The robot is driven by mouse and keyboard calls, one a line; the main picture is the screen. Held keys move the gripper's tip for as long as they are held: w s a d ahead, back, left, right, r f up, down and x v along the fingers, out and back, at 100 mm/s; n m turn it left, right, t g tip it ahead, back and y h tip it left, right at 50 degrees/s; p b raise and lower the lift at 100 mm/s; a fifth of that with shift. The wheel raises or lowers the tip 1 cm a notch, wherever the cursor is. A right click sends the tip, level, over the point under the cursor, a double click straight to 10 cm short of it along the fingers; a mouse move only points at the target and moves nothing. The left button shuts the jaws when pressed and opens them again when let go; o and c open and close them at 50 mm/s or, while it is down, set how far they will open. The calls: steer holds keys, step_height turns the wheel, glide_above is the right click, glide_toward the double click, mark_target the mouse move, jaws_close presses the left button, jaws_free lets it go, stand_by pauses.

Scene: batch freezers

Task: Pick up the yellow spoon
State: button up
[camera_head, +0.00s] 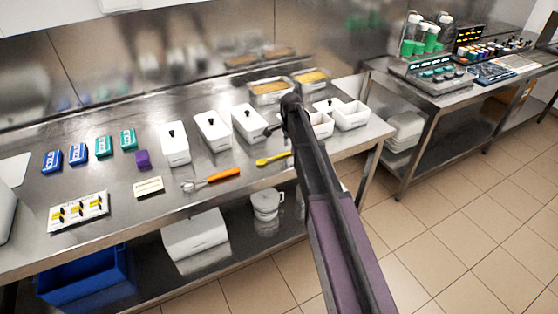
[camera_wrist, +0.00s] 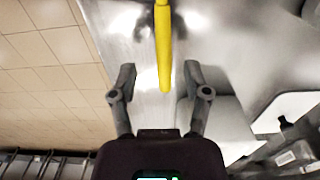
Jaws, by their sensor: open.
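The yellow spoon (camera_head: 273,158) lies on the steel table near its front edge, right of an orange-handled whisk. In the wrist view a long yellow piece of the spoon (camera_wrist: 164,48) runs down from the top edge, and its end shows between my two fingertips. My gripper (camera_wrist: 160,76) is open, with one finger on each side of the spoon and no finger seen touching it. How far it is above the spoon I cannot tell. In the head view my arm hides most of the gripper and perhaps part of the spoon.
The whisk (camera_head: 212,180) lies to the left on the steel table (camera_head: 110,178). White lidded containers (camera_head: 249,124) stand behind the spoon, and open white tubs (camera_head: 350,115) stand to the right. A white container (camera_wrist: 222,130) is close to my right finger in the wrist view.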

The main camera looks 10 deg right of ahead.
steer(key=shift+f+b, duration=0.9)
steer(key=shift+f, duration=0.35)
jaws_close()
